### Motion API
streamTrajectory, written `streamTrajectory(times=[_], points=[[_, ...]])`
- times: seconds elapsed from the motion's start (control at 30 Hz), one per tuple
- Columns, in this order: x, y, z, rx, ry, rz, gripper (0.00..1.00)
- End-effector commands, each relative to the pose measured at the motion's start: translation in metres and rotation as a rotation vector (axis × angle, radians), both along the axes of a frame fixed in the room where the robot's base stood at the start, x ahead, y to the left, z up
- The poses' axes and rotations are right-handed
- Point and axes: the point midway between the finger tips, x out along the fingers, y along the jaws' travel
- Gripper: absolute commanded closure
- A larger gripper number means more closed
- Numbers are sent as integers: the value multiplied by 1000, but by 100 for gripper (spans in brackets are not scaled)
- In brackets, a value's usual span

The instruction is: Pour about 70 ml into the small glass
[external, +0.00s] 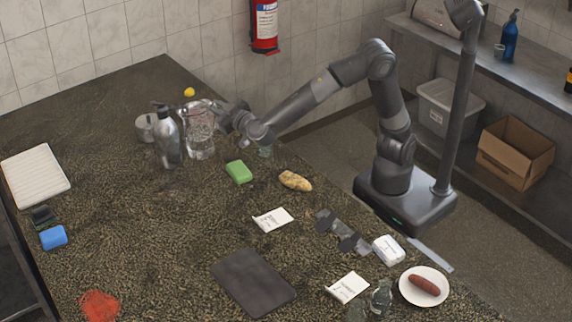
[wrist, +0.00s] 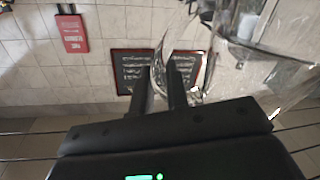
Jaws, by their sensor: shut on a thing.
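A clear glass jug (external: 199,140) stands upright near the back of the counter, beside a silver bottle; I cannot tell if its base touches the counter. My gripper (external: 228,118) is at its right side, shut on its handle. In the wrist view the fingers (wrist: 160,88) close at the jug's curved handle, and the clear body (wrist: 245,70) fills the upper right. The liquid level is unclear. A small clear glass (external: 265,152) seems to stand just right of the jug, partly behind my arm. More small glassware (external: 381,298) stands at the front edge.
A silver bottle (external: 168,145) and round tin (external: 145,127) crowd the jug's left. A green sponge (external: 239,172) and bread-like item (external: 295,181) lie in front. A plate with a sausage (external: 424,302) is front right.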

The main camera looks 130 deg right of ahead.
Motion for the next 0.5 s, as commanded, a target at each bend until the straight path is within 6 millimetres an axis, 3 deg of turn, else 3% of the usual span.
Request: streamTrajectory(times=[0.27, 0.5], points=[[-19, 0, -25, -5, -8, -87, 100], [-49, 4, -48, -7, -14, -203, 100]])
